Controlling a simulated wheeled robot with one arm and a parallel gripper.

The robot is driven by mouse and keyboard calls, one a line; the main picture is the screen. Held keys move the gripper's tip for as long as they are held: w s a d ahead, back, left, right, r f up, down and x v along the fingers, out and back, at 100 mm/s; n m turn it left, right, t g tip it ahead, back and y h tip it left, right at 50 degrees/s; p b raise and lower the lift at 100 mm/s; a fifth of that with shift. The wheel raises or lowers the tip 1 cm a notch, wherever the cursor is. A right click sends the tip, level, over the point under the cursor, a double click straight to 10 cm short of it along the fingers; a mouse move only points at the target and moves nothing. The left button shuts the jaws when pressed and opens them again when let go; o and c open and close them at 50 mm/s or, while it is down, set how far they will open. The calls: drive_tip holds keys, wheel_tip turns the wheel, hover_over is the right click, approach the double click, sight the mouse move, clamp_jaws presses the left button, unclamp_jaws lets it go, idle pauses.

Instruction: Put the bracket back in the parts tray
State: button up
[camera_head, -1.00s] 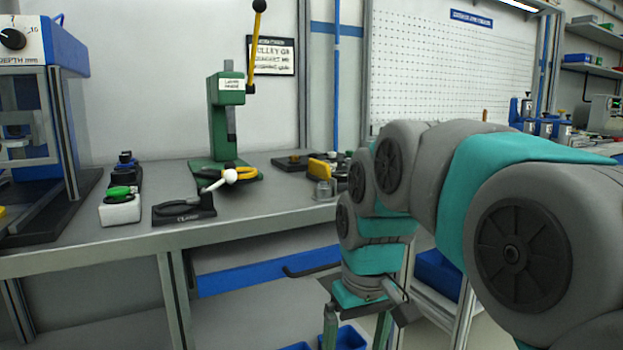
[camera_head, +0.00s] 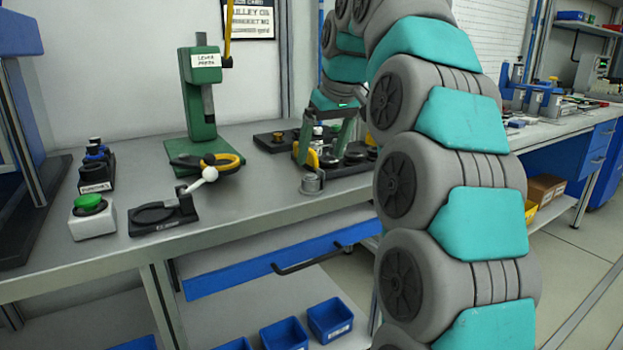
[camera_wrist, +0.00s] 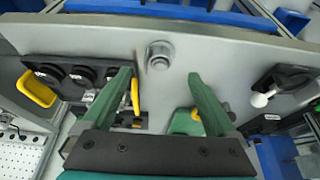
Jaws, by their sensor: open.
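A small grey metal part (camera_head: 312,184) with a round top stands alone near the bench's front edge. It also shows in the wrist view (camera_wrist: 159,56), just beyond my fingertips and apart from them. I cannot tell whether it is the bracket. A black tray (camera_head: 345,168) with several round dark pieces lies behind it to the right, partly hidden by my arm; it may be the parts tray. It shows at the left in the wrist view (camera_wrist: 62,84). My gripper (camera_head: 324,150) points down over the bench, its green fingers (camera_wrist: 160,80) apart with nothing between the tips.
The green lever press (camera_head: 200,105) stands behind left. A black fixture with a white-knobbed lever (camera_head: 165,214) and a green button box (camera_head: 91,217) stand at the front left. A yellow bin (camera_wrist: 37,89) lies beside the tray. Bare bench (camera_head: 255,203) lies left of the grey part.

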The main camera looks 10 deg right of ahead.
sight(314, 175)
drive_tip(key=shift+x, duration=1.2)
drive_tip(key=shift+w+p+x, duration=0.2)
drive_tip(key=shift+x, duration=1.1)
drive_tip(key=shift+w+p+x, duration=0.2)
drive_tip(key=shift+x, duration=1.1)
drive_tip(key=shift+r, duration=0.2)
drive_tip(key=shift+c, duration=0.2)
clamp_jaws()
